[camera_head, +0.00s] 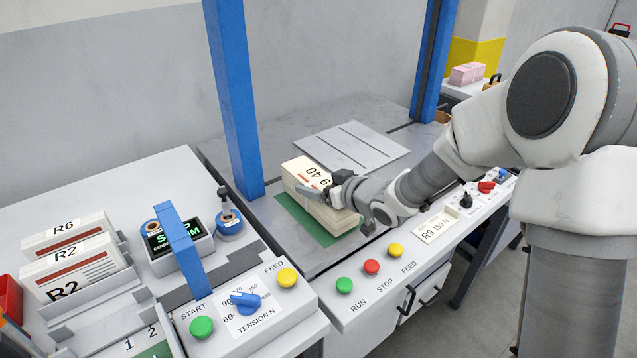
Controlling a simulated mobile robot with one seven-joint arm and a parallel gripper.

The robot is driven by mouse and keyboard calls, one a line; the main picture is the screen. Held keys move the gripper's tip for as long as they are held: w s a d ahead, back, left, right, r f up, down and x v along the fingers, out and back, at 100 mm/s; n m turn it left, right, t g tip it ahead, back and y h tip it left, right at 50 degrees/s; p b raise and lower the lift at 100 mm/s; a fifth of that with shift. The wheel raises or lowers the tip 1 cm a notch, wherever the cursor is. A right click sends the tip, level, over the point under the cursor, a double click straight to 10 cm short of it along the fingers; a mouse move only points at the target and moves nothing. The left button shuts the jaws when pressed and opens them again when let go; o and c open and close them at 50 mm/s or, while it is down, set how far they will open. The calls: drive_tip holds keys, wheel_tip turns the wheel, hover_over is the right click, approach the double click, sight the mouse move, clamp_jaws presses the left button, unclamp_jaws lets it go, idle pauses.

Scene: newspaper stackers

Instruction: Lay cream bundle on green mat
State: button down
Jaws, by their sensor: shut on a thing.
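The cream bundle (302,168) is a stack of cream paper with a red stripe and the marking "40" on its top sheet. It is over the green mat (291,211), which shows along its left and front sides. I cannot tell whether the bundle touches the mat. My gripper (330,191) is shut on the bundle at its right side and covers part of its top. The bundle's right end and the mat's far right part are hidden behind my gripper and arm.
A blue post (233,100) stands left of the mat, another (433,60) behind my arm. A pale plate (352,148) lies behind the bundle. Buttons (372,267) line the front edge. At left are a strapping unit (180,250) and bundles R6 (63,236) and R2 (72,270).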

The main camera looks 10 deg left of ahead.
drive_tip(key=shift+f+b, duration=0.45)
drive_tip(key=shift+b, duration=0.05)
idle(0.3)
drive_tip(key=shift+c, duration=0.5)
unclamp_jaws()
drive_tip(key=shift+o, duration=0.5)
drive_tip(key=shift+f, duration=0.2)
drive_tip(key=p+v, duration=0.5)
drive_tip(key=v, duration=1.3)
drive_tip(key=s+d+r+m+t+h+p, duration=0.15)
drive_tip(key=d+r+m+h+p, duration=0.35)
drive_tip(key=d+r+h, duration=0.65)
drive_tip(key=s+d+r+m+g+p, duration=0.1)
drive_tip(key=s+r+m+g, duration=0.1)
drive_tip(key=s, duration=0.6)
drive_tip(key=s+d+r+m+g+y+p, duration=0.1)
drive_tip(key=s+r+m+g+p, duration=0.1)
drive_tip(key=s, duration=0.7)
wheel_tip(320, 180, up, 3)
drive_tip(key=shift+s+d+f+m+g, duration=0.2)
drive_tip(key=shift+s+d+m+g, duration=0.15)
drive_tip(key=shift+g, duration=0.1)
